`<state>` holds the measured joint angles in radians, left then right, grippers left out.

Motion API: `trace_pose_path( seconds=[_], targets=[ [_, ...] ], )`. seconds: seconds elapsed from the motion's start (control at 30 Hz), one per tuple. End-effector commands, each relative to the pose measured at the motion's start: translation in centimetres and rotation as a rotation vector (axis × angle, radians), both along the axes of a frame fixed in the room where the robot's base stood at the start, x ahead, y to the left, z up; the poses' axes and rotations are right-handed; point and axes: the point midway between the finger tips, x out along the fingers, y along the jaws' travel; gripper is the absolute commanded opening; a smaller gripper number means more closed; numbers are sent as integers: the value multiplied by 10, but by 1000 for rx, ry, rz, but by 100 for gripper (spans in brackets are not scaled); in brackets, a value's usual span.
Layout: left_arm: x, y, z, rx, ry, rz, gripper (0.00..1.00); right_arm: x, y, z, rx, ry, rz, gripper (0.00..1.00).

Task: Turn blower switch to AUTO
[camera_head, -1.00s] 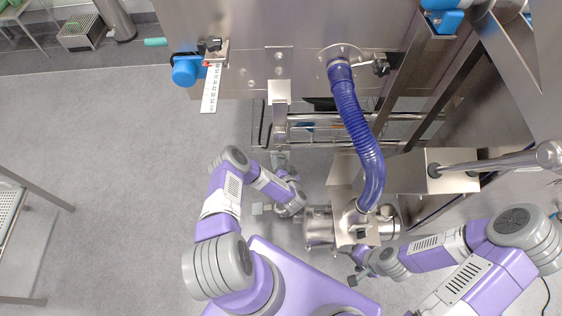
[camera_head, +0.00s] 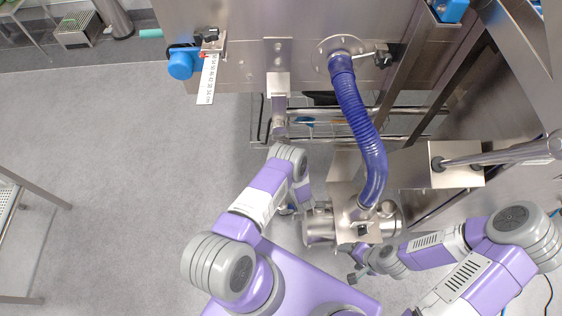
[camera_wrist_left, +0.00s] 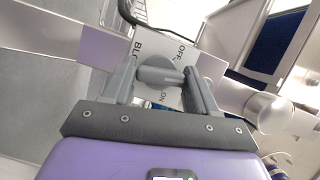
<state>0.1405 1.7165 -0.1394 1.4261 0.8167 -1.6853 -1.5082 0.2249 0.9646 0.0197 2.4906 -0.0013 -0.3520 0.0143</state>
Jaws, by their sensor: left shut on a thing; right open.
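The blower switch (camera_wrist_left: 158,74) is a grey round knob with a raised bar, in the middle of the left wrist view. Its white label plate (camera_wrist_left: 150,50) shows "BLO", "OFF" and "ON", tilted in the picture; no AUTO mark is visible. My left gripper (camera_wrist_left: 164,72) has its fingers on both sides of the knob and is shut on it. The fingers hide parts of the label, and I cannot read the knob's exact setting. In the head view the switch and left gripper are hidden by my left arm. My right gripper (camera_head: 357,274) is open, low near the blower.
A metal blower (camera_head: 320,226) stands at centre, with a blue hose (camera_head: 361,125) rising to the steel tunnel (camera_head: 240,30). Rails and a steel box (camera_head: 458,168) crowd the right. A white scale (camera_head: 207,80) hangs at upper left.

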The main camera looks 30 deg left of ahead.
Motion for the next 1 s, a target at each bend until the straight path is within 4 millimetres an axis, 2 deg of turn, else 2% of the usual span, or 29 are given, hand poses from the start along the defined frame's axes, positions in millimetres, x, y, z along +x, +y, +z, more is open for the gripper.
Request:
trace_pose_path(
  seconds=[0.03,0.3,0.9,0.93,1.0],
  targets=[
    [0,0,-2,29,15,0,27,0,0,-7,0,0,0,79],
    [-1,1,-2,128,78,3,27,0,0,-18,0,0,0,79],
    [-2,1,-1,161,102,5,27,0,0,-21,0,0,0,79],
    [-2,2,-1,161,102,5,59,0,0,-21,0,0,0,79],
    [-2,1,-1,160,101,5,70,0,0,-21,0,0,0,79]
  ],
)
